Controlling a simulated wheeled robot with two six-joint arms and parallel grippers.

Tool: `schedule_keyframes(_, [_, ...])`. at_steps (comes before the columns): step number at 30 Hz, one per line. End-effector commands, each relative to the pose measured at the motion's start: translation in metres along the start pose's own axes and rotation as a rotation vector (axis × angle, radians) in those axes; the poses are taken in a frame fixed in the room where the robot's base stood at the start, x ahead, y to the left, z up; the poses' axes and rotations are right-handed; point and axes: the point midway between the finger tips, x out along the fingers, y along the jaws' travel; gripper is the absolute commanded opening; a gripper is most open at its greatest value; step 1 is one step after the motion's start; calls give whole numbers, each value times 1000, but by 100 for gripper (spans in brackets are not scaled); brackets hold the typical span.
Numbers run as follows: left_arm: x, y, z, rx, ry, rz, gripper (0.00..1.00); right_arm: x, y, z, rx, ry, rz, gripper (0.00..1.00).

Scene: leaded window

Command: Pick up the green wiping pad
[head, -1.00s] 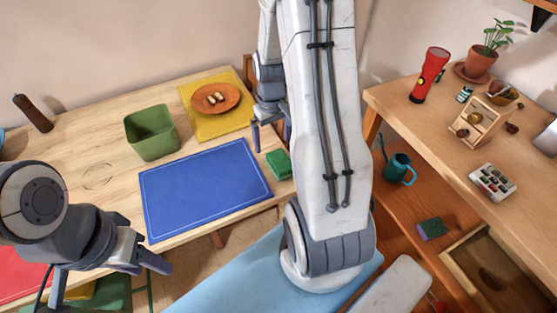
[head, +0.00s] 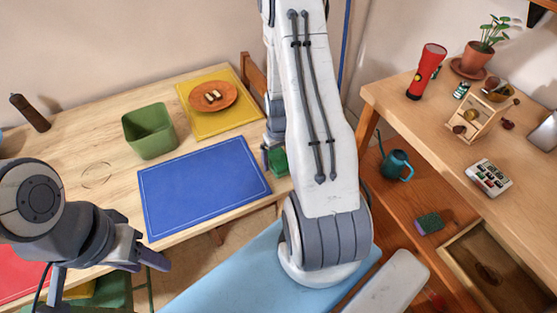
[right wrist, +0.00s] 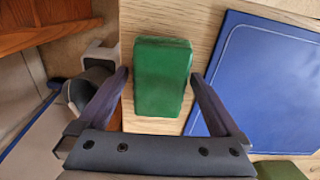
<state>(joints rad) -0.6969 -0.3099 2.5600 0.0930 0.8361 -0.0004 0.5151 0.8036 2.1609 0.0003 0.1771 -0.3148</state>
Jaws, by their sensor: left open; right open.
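The green wiping pad (head: 280,163) lies on the wooden table at its right edge, just right of the blue mat. In the right wrist view the pad (right wrist: 161,77) is a plain green block between the fingers of my right gripper (right wrist: 160,75). That gripper is open, with one finger on each side of the pad; I cannot tell whether either touches it. In the head view my right arm hides part of the gripper and pad. My left gripper (head: 108,279) is open and empty at the lower left, near the table's front edge.
The blue mat (head: 203,187), a green bin (head: 150,132) and a yellow mat with an orange plate (head: 212,97) share the table. A purple-and-green sponge (head: 430,223) and a teal watering can (head: 396,165) are on the lower shelf at right.

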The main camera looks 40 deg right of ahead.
Motion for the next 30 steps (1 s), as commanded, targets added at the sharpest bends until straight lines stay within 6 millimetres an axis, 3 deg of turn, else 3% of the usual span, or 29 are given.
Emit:
schedule_keyframes(5, [0,0,0,0,0,0,50,1,0,0,0,1,0,100])
schedule_keyframes(6, [0,0,0,0,0,0,50,1,0,0,0,0,0,96])
schedule_keyframes(12, [0,0,0,0,0,0,50,0,0,0,0,0,0,25])
schedule_keyframes(23, [1,0,0,0,0,0,50,-5,0,-1,0,2,1,25])
schedule_keyframes(30, [3,0,0,0,0,0,50,-36,1,-2,0,6,2,25])
